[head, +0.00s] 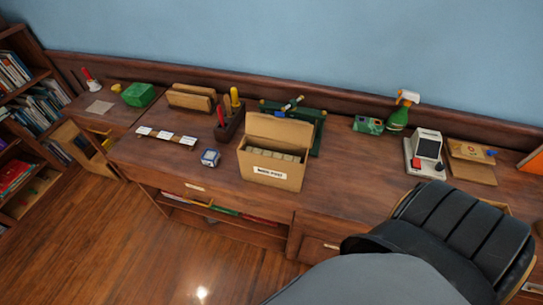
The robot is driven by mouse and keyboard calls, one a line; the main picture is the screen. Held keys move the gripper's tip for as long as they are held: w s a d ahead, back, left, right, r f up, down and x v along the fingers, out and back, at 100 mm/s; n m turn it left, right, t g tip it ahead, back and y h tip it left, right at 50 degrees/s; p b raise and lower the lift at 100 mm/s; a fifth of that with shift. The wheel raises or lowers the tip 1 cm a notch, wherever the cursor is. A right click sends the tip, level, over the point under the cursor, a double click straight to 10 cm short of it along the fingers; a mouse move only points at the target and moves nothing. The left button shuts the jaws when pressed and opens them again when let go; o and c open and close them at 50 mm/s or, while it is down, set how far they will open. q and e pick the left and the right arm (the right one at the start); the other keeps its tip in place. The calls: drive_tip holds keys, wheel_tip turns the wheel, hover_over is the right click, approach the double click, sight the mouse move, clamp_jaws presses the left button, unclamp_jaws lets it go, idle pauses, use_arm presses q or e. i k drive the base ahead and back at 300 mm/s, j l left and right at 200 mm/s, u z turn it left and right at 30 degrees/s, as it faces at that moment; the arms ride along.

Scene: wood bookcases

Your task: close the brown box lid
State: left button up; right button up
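The brown box (271,170) stands on the wooden desk, in the middle of the head view, with a white label on its front. Its lid (280,128) is open and stands up at the back edge. Several pale items (273,154) show inside the open top. Neither of my grippers is in view, so nothing of mine touches the box or the lid.
A green device (317,130) stands close behind the box's right side. A black ribbed chair-like shape (460,235) fills the lower right.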

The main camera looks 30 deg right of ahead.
sight(279, 128)
drive_tip(key=k+l+u, duration=0.1)
drive_tip(key=k+l, duration=0.7)
